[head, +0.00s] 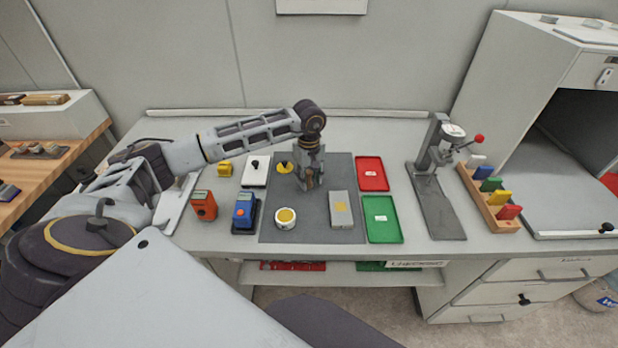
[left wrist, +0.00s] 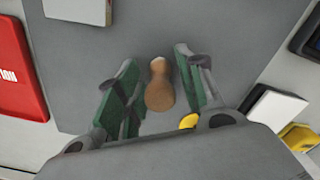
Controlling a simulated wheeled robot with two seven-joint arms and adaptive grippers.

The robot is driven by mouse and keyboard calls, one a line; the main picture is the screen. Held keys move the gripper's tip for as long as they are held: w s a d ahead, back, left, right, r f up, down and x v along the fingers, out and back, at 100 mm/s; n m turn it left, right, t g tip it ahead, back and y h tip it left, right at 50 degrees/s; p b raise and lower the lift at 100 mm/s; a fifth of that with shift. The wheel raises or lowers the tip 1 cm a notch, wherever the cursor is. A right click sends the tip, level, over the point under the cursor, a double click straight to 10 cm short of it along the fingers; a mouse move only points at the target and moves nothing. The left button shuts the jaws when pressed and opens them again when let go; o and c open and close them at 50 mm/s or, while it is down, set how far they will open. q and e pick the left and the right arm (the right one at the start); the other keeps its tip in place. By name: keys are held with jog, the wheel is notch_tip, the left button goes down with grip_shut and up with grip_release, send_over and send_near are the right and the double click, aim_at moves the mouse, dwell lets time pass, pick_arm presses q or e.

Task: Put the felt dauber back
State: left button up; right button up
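The felt dauber shows as a brown wooden handle (left wrist: 160,86) in the left wrist view, over the grey mat (head: 263,225). My left gripper (head: 309,186) points down over the mat, with its fingers on either side of the handle. In the left wrist view my left gripper (left wrist: 155,60) is open, with a gap between each finger and the handle. In the head view the fingers mostly hide the dauber. Its felt end cannot be made out. My right gripper is not in view.
A yellow disc with a dark knob (head: 285,168) lies just left of the gripper. A round jar with yellow contents (head: 286,218) and a grey block (head: 341,210) sit nearer the front. Red (head: 372,174) and green (head: 382,219) trays lie right. Orange (head: 204,205) and blue (head: 245,210) devices stand left.

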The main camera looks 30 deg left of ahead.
aim_at(309, 171)
pick_arm(q)
jog(key=shift+r, duration=0.2)
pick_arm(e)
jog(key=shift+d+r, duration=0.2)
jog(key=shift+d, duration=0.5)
pick_arm(q)
notch_tip(309, 171, up, 10)
jog(key=shift+f+b, duration=0.2)
jog(key=shift+b, duration=0.45)
jog(key=shift+r, duration=1.15)
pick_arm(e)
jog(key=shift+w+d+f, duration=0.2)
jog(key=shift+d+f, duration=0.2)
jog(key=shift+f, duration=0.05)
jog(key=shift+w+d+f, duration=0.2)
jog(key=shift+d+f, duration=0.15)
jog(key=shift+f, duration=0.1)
